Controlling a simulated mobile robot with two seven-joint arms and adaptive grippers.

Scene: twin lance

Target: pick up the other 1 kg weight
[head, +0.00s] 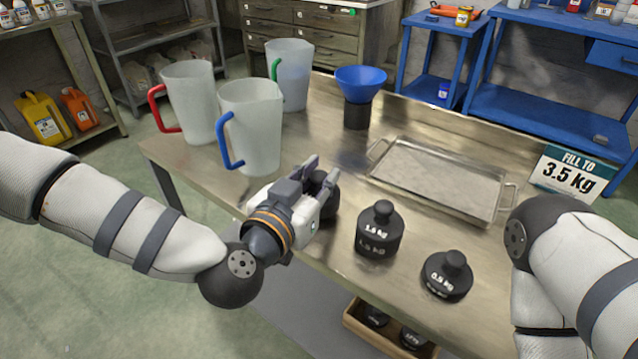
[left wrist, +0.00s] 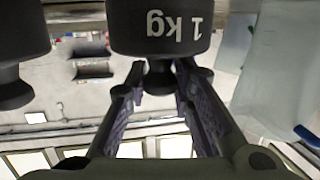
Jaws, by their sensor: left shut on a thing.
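My left gripper (head: 325,185) is over the worktable, left of the other black weights. It is shut on the knob of a black weight marked 1 kg (left wrist: 165,28), seen upside down in the left wrist view. In the head view the gripper hides most of this weight. I cannot tell whether its base touches the table. A larger black weight (head: 380,232), its label hard to read, and a 0.5 kg weight (head: 446,277) stand to the right. My right arm comes in at the right edge, but its gripper is not visible.
The steel table (head: 315,255) also holds a metal tray (head: 490,217), jugs with red (head: 190,100), blue (head: 255,130) and green (head: 292,75) handles, and a blue funnel (head: 360,82). A sign reads 3.5 kg (head: 570,174). A wooden crate (head: 365,335) with weights sits below the front edge.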

